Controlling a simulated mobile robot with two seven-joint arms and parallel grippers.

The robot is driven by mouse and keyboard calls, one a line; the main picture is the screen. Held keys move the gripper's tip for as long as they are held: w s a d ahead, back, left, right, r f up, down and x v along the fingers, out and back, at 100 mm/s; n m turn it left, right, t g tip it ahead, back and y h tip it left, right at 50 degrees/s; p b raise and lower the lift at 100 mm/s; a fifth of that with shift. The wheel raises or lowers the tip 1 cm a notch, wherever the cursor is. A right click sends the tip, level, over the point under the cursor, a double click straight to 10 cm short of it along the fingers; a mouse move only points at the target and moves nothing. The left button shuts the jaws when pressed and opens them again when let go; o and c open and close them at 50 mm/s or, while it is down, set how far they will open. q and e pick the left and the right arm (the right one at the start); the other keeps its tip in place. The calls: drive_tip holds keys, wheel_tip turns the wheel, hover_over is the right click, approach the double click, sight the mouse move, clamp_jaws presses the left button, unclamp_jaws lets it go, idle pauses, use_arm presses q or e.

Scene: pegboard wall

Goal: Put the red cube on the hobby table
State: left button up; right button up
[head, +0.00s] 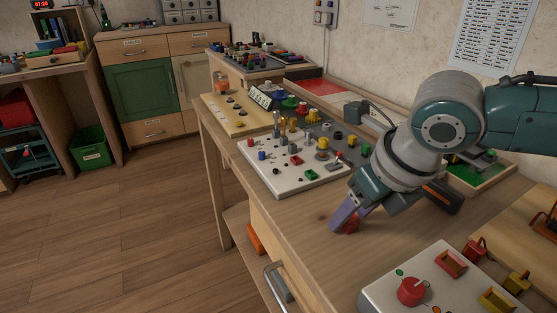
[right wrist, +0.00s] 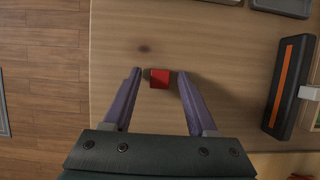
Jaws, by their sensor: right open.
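The red cube (right wrist: 160,78) lies on the bare wood of the table (head: 318,214) near its front edge. In the head view only part of the cube (head: 350,227) shows behind a purple finger. My right gripper (head: 346,218) reaches down from the right. In the right wrist view its two open fingers (right wrist: 160,73) stand on either side of the cube, with a gap on each side. I cannot tell which of the tables in view is the hobby table. My left gripper is not in view.
A white board (head: 285,178) with small knobs and pegs stands left of my right gripper. A grey panel (head: 385,288) with a red knob stands in front. A black case with an orange stripe (right wrist: 289,85) lies right of the cube. Bare wood surrounds the cube.

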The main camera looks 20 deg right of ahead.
drive_tip(key=p+v, duration=0.4)
drive_tip(key=v, duration=0.8)
drive_tip(key=s+a+f+m+y, duration=0.2)
drive_tip(key=s+a+m, duration=0.4)
drive_tip(key=a+m, duration=0.6)
drive_tip(key=s+d+f+m+h, duration=0.1)
drive_tip(key=s+m, duration=0.4)
drive_tip(key=m, duration=0.6)
drive_tip(key=s+d+f+m+g+h, duration=0.1)
drive_tip(key=s+d+m, duration=0.3)
drive_tip(key=m, duration=0.8)
drive_tip(key=shift+s, duration=0.35)
drive_tip(key=shift+d, duration=0.1)
